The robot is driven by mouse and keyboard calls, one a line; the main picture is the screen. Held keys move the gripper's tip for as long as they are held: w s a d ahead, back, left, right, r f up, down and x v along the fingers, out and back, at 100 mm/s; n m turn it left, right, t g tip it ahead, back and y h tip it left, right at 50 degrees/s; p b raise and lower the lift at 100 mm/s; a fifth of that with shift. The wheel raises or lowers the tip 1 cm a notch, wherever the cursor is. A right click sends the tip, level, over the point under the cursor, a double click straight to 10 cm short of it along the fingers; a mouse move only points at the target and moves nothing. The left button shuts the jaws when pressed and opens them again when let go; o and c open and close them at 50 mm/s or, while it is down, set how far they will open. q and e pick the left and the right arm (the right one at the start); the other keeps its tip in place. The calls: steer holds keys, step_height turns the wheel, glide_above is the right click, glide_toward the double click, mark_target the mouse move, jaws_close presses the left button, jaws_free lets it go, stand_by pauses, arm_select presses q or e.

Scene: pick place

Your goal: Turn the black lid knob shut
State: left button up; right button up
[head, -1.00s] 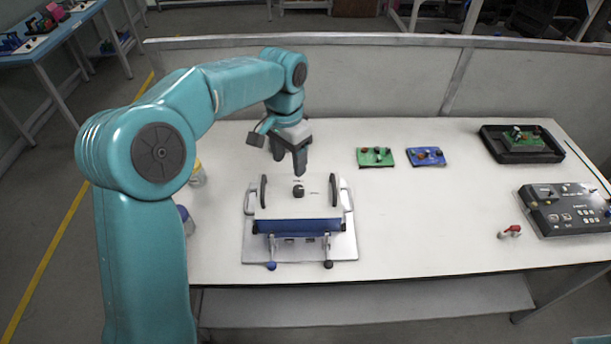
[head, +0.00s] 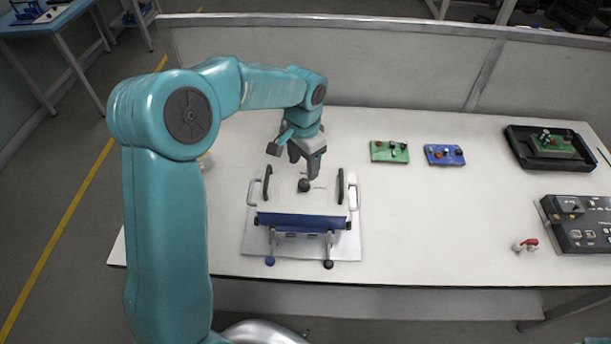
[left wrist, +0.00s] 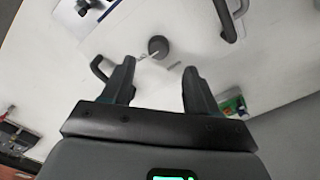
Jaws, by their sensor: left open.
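The black lid knob (head: 304,185) stands in the middle of the white lid (head: 290,203) of a box-like fixture on the table. In the left wrist view the knob (left wrist: 158,46) shows as a dark round with a pale pointer line, ahead of and between my fingertips. My left gripper (head: 305,170) is open and empty, just above and behind the knob in the head view. In the left wrist view both fingers (left wrist: 157,66) are apart, and neither appears to touch the knob. My right gripper is not in view.
Black handles (head: 267,184) flank the knob on the lid. A blue bar (head: 300,221) and two small levers are at the fixture's front. A green board (head: 389,151), a blue board (head: 444,155), a black tray (head: 512,145) and a control box (head: 585,235) lie to the right.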

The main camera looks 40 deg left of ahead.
mark_target(304, 182)
arm_select(q)
steer(key=f, duration=0.5)
steer(key=shift+s+d+f, duration=0.1)
steer(key=shift+s+f, duration=0.1)
steer(key=shift+s, duration=0.05)
steer(key=shift+w+f, duration=0.2)
steer(key=shift+f, duration=0.2)
steer(key=shift+s+r, duration=0.15)
steer(key=shift+s, duration=0.05)
steer(key=shift+w, duration=0.1)
steer(key=c, duration=1)
